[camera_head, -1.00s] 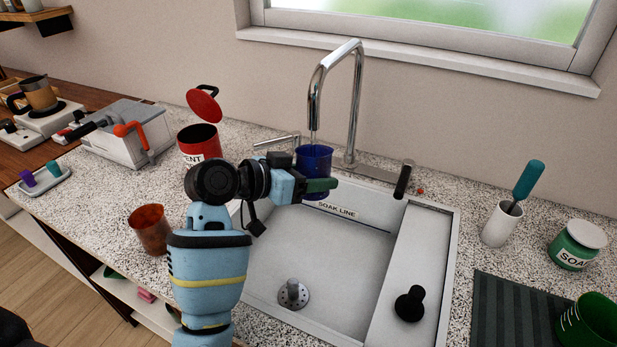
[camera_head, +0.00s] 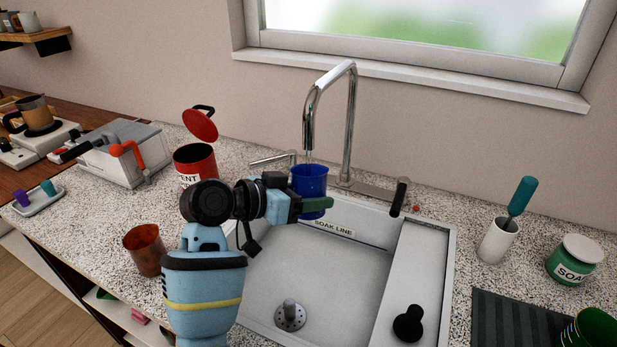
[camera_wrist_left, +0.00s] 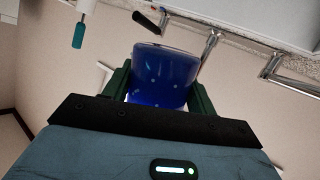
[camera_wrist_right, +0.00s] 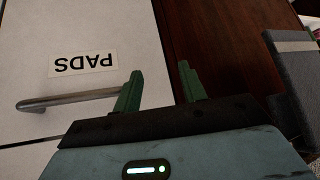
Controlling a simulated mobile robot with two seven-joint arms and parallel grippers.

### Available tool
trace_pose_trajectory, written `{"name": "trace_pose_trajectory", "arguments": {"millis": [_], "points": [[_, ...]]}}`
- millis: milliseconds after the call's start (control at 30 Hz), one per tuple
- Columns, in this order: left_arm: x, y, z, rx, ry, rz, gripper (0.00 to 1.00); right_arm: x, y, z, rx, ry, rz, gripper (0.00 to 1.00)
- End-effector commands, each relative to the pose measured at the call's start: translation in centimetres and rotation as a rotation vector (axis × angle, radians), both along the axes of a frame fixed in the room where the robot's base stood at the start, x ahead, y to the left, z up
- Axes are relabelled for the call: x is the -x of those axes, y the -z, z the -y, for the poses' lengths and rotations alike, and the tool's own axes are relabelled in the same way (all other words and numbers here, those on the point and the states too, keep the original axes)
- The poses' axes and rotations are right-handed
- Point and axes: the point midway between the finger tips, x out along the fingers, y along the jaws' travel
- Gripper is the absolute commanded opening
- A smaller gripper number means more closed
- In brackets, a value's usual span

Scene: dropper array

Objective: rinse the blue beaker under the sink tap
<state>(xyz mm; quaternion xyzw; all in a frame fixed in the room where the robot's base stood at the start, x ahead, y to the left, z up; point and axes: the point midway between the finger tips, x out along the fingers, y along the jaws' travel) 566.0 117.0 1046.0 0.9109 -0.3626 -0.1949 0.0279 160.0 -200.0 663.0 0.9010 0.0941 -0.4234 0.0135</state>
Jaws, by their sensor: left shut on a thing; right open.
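The blue beaker (camera_head: 309,182) is held upright under the outlet of the tap (camera_head: 309,135), over the back of the sink (camera_head: 335,265). A thin pale streak shows between the outlet and the beaker; I cannot clearly tell whether it is running water. My left gripper (camera_head: 314,203) is shut on the beaker, one green finger showing across its front. In the left wrist view, the beaker (camera_wrist_left: 163,78) sits between both fingers, with small pale spots on its wall. My right gripper (camera_wrist_right: 160,78) is open and empty, in front of a pale panel marked PADS (camera_wrist_right: 84,65).
A copper-brown cup (camera_head: 146,250) stands left of the sink, close to my left arm. A red canister (camera_head: 195,163) with its lid raised stands behind it. A white holder (camera_head: 497,241) and soap jar (camera_head: 573,262) stand right.

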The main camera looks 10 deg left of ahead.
Motion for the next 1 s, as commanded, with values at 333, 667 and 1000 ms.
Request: {"name": "trace_pose_trajectory", "arguments": {"millis": [333, 667, 1000], "points": [[0.6, -0.2, -0.6, 0.0, -0.002, 0.002, 0.29, -0.3, -0.5, 0.0, 0.0, 0.0, 0.009, 0.41], [2.9, -0.3, -2.9, -0.001, -0.001, 0.004, 0.29, -1.6, -2.3, -0.1, -0.004, 0.004, 0.047, 0.41], [5.2, -0.3, -5.2, 0.0, -0.002, 0.004, 0.29, -2.6, -3.6, -0.2, -0.005, 0.005, 0.075, 0.41]]}}
